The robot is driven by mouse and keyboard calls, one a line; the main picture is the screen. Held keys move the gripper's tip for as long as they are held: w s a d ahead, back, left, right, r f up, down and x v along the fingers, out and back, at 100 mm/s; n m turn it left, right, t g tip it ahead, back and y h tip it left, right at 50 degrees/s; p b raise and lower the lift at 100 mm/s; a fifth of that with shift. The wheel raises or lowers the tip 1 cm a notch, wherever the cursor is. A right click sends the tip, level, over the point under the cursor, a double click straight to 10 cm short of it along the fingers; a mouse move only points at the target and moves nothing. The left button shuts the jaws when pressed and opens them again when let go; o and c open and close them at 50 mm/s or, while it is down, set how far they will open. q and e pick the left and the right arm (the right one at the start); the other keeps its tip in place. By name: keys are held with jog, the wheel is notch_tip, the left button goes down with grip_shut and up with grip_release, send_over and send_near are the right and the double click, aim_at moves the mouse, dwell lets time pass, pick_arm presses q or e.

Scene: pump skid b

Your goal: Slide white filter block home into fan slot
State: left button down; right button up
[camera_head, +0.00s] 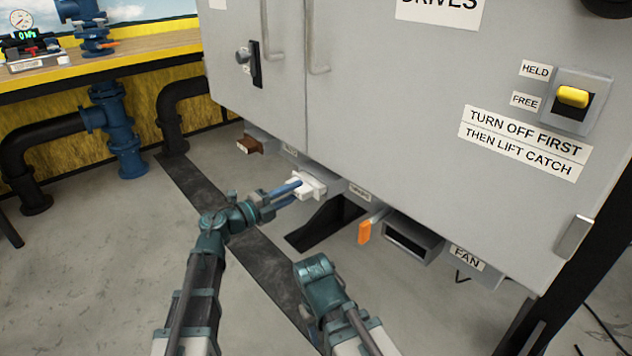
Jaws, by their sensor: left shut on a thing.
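The white filter block (309,186) is at the underside of the grey cabinet, in front of a housing to the left of the small label by the orange tab. My left gripper (286,191) is shut on the block's near left side. How far the block sits inside that housing I cannot tell. The fan slot (408,241) is an open, dark rectangular mouth under the cabinet, further right, beside the FAN label (467,258). It looks empty. My right arm shows at the bottom centre, but its fingers are not visible.
An orange tab (365,231) hangs between the block and the fan slot. A brown block (250,145) sits under the cabinet at left. The cabinet (400,110) overhangs the work. A yellow catch (572,97) is near the HELD label. A dark floor opening (325,225) lies below.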

pick_arm(q)
jog(key=shift+v, duration=3)
